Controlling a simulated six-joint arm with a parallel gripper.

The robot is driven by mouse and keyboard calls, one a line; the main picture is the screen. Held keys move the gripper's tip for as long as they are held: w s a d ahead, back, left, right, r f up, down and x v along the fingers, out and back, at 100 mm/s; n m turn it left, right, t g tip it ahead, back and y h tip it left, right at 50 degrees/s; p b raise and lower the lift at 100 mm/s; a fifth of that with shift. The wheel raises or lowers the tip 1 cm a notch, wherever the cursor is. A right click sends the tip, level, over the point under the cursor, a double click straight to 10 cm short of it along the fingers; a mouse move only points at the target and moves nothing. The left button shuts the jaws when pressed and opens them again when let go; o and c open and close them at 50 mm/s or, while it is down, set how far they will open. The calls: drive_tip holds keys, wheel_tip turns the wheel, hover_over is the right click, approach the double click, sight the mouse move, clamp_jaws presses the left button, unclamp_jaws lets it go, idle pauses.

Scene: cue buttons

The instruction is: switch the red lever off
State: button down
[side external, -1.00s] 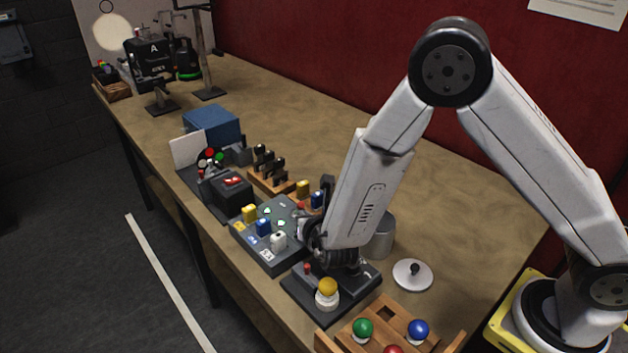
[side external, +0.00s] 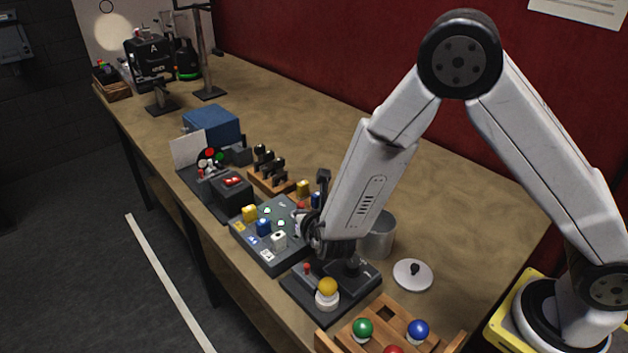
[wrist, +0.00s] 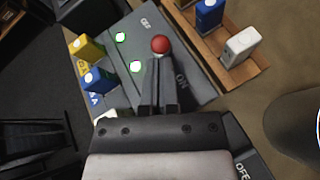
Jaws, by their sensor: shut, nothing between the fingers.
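The red lever's round knob (wrist: 161,45) shows in the wrist view, just beyond my fingertips, over a dark grey panel (wrist: 200,88). Its stem is hidden, and I cannot tell whether the fingers touch the knob. "ON" is printed close to the fingers and "OFF" near the lower right. My gripper (wrist: 158,72) is shut with nothing between the fingers. In the side view my gripper (side external: 303,225) is over the right end of the button panel (side external: 270,262), and my wrist covers most of the lever area.
Yellow (wrist: 87,47) and blue (wrist: 97,79) buttons with lit green lamps are left of the lever. A wooden rack (wrist: 205,45) with blocks lies to its right. A joystick base with a yellow ball (side external: 328,286), a grey can (side external: 379,238) and a lid (side external: 413,274) stand close by.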

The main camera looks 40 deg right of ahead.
drive_tip(key=shift+w+r+g, duration=0.25)
drive_tip(key=shift+g, duration=0.25)
drive_tip(key=shift+w+r+n+g+y, duration=0.3)
drive_tip(key=shift+w+r+g, duration=0.2)
drive_tip(key=shift+g, duration=0.6)
drive_tip(key=shift+w+r+n+g, duration=0.15)
drive_tip(key=shift+w+g, duration=0.35)
drive_tip(key=shift+g, duration=0.3)
drive_tip(key=shift+w+r+n+g, duration=0.15)
drive_tip(key=shift+w+g, duration=0.35)
drive_tip(key=shift+g, duration=0.3)
drive_tip(key=shift+r, duration=0.2)
drive_tip(key=shift+r, duration=0.6)
drive_tip(key=shift+r, duration=0.1)
